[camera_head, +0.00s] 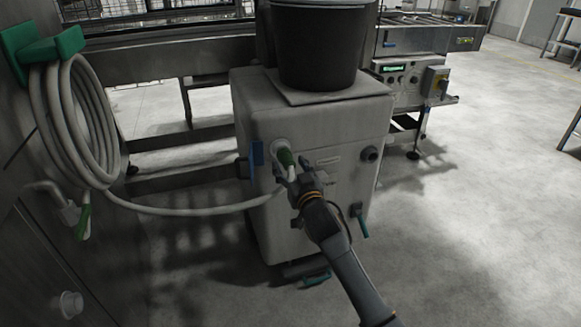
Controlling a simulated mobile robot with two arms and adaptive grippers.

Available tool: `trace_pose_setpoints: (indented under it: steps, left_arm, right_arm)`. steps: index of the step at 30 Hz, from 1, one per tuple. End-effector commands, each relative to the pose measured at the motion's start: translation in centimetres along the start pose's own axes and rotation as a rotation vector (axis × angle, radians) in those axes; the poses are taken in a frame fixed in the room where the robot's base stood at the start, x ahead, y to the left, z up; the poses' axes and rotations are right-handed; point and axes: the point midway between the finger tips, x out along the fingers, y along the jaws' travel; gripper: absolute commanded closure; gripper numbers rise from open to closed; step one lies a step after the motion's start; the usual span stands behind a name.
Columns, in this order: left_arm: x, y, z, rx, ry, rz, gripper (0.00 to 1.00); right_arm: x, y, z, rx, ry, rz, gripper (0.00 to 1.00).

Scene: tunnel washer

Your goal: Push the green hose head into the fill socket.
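The green hose head (286,157) is at the front of the pale tank (318,225), tilted, with its upper end at the pale round fill socket (279,145). It overlaps the socket in this view, and I cannot tell how deep it sits. My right gripper (293,180) comes from the lower right, with its fingers around the pale lower end of the hose head; it looks shut on it. The pale hose (205,211) runs from there to the left. My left gripper is not in view.
The hose coil (70,120) hangs on a green holder (40,50) on the left wall. A green-handled tap (84,222) is below it. A dark bucket (318,45) stands on the tank. A blue lever (257,158) sits left of the socket. Floor at right is clear.

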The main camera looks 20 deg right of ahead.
Motion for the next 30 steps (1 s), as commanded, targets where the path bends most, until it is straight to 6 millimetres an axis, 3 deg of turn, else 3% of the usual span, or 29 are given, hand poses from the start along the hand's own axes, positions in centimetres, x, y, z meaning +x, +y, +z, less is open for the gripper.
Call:
trace_pose_setpoints:
  steps: [8, 21, 30]
  left_arm:
    - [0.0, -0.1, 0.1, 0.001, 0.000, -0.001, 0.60]
    - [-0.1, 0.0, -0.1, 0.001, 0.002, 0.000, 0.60]
    - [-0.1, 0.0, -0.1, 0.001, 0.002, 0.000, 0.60]
  right_arm:
    - [-1.1, 0.0, 0.2, -0.001, -0.002, 0.000, 0.43]
    - [-9.2, 0.0, 0.1, 0.001, -0.002, 0.000, 0.43]
    - [-11.9, 0.0, 0.1, 0.000, -0.001, 0.000, 0.43]
